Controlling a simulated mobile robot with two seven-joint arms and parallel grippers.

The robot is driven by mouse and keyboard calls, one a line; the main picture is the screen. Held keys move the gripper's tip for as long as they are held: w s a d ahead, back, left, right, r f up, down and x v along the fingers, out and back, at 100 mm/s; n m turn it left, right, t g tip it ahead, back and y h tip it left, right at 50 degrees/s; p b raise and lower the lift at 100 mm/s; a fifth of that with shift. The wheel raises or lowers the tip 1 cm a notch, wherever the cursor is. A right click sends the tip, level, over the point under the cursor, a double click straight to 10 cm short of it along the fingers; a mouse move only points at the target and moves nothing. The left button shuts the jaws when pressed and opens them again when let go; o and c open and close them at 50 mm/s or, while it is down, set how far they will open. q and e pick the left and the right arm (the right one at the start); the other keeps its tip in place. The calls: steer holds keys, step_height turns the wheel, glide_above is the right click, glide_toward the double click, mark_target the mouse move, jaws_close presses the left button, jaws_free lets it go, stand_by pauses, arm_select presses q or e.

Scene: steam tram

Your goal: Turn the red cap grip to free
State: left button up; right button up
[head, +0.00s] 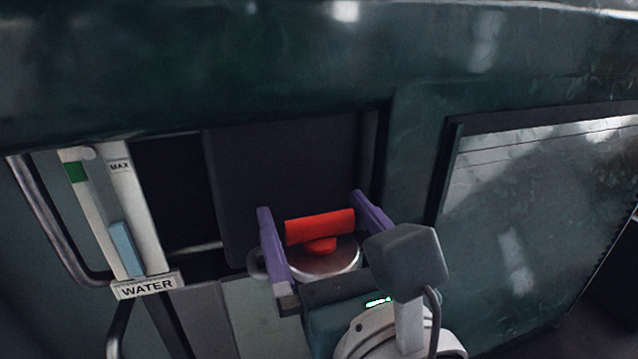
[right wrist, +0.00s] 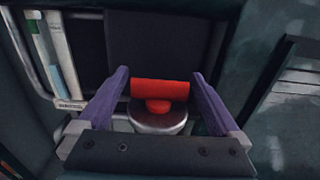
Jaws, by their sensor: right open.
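The red cap grip (head: 320,226) is a red bar on a short red stem, standing on a round metal cap (head: 330,264). The bar lies crosswise, close to level in the head view. It also shows in the right wrist view (right wrist: 160,90). My right gripper (head: 312,207) has purple fingers spread wide, one beyond each end of the bar. In the right wrist view the open fingers (right wrist: 163,75) stand left and right of the grip, with a visible gap on each side. No free mark is readable on the cap. My left gripper does not show.
A water gauge (head: 142,225) with a WATER label (head: 148,286) and a MAX mark stands to the left, beside a curved metal rail (head: 45,220). A dark panel (head: 285,185) rises behind the cap. A framed glossy pane (head: 540,210) is to the right.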

steer(key=c, duration=1.2)
